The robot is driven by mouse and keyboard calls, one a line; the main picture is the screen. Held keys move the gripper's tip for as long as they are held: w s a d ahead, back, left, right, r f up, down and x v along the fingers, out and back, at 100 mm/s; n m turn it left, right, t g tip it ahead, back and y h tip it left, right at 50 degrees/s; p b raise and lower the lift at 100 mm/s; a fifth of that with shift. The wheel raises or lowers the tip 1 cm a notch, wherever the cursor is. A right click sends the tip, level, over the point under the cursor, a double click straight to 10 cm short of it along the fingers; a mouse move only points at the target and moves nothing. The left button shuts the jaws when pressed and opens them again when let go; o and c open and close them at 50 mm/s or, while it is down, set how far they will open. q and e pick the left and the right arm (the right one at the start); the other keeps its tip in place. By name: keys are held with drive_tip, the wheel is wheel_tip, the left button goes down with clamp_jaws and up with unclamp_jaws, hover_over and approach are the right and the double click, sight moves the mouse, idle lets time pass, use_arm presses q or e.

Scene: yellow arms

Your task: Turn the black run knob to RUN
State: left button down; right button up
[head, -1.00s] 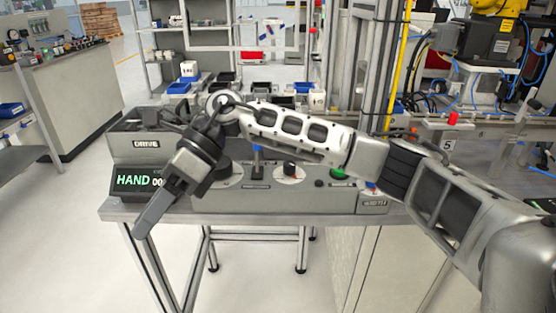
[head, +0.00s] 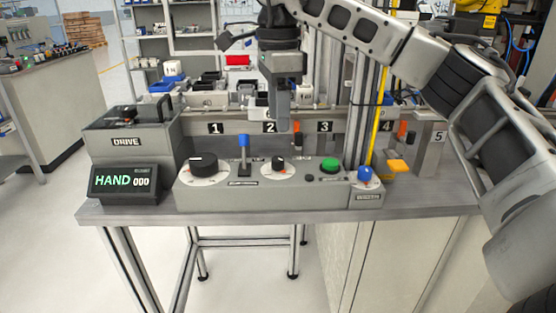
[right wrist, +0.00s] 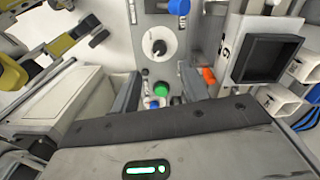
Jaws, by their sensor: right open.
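A grey control box (head: 225,200) on the table carries two black knobs on white dials. The larger black knob (head: 203,163) is at its left. A smaller black knob (head: 278,163) with a red mark sits right of the blue lever (head: 244,146); I cannot read either dial's lettering. The smaller knob also shows in the right wrist view (right wrist: 159,47), beyond the fingers. My right gripper (head: 281,126) points down above and apart from the smaller knob; its open, empty fingers show in the wrist view (right wrist: 158,92). The display (head: 124,182) reads HAND 000. My left gripper is out of view.
A green button (head: 330,165) and a blue knob (head: 365,174) stand right of the smaller knob. The DRIVE box (head: 126,142) is at the left. A rail numbered 1 to 5 (head: 240,127) runs behind. A yellow piece (head: 398,167) is at the right.

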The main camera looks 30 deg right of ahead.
sight(278, 158)
wheel_tip(278, 158, down, 9)
drive_tip(key=shift+r+b, duration=0.1)
drive_tip(key=shift+b, duration=0.3)
clamp_jaws()
